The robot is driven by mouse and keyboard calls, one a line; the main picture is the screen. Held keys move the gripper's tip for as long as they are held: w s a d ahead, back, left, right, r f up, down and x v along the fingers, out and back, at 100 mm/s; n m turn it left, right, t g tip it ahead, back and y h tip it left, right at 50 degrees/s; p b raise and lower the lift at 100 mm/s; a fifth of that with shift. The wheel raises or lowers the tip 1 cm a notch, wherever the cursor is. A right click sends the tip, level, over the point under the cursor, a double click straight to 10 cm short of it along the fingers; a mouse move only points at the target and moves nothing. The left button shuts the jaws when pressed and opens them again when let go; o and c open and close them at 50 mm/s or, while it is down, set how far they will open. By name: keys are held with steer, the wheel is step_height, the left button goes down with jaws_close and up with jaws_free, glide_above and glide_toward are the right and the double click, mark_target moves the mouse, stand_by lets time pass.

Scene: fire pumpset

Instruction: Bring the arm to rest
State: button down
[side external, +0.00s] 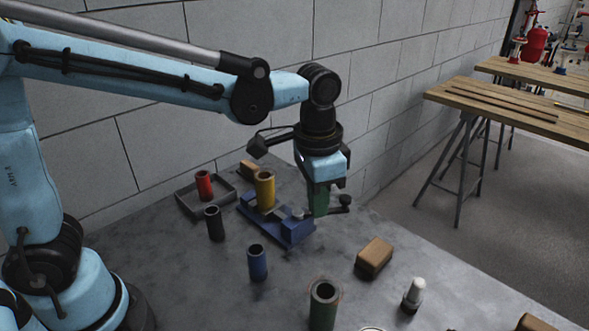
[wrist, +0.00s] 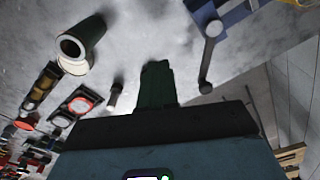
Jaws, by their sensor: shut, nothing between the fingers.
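My gripper (side external: 320,208) hangs pointing down from my arm, above the right end of a blue vise (side external: 290,228). Its green fingers are together and empty; they also show shut in the wrist view (wrist: 157,80). The fingers hide part of the vise's right end in the side view. The vise's dark handle (wrist: 207,65) is just right of the fingers in the wrist view. A yellow cylinder (side external: 265,190) stands upright at the vise; I cannot tell if the jaws clamp it.
A red cylinder (side external: 204,185) stands in a grey tray (side external: 188,204). Black (side external: 214,224), blue (side external: 257,263) and green (side external: 322,308) cylinders, a wooden block (side external: 375,255) and a white-topped piece (side external: 413,293) stand on the grey table. A block wall (side external: 150,90) runs behind.

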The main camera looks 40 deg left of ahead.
steer(key=s+a+n+t, duration=0.2)
steer(key=s+a+t, duration=0.1)
steer(key=a, duration=0.3)
steer(key=s+a+n+t, duration=0.3)
steer(key=a, duration=0.4)
steer(key=shift+s+a+r+t, duration=0.15)
steer(key=shift+s+t, duration=0.15)
steer(key=shift+s, duration=0.1)
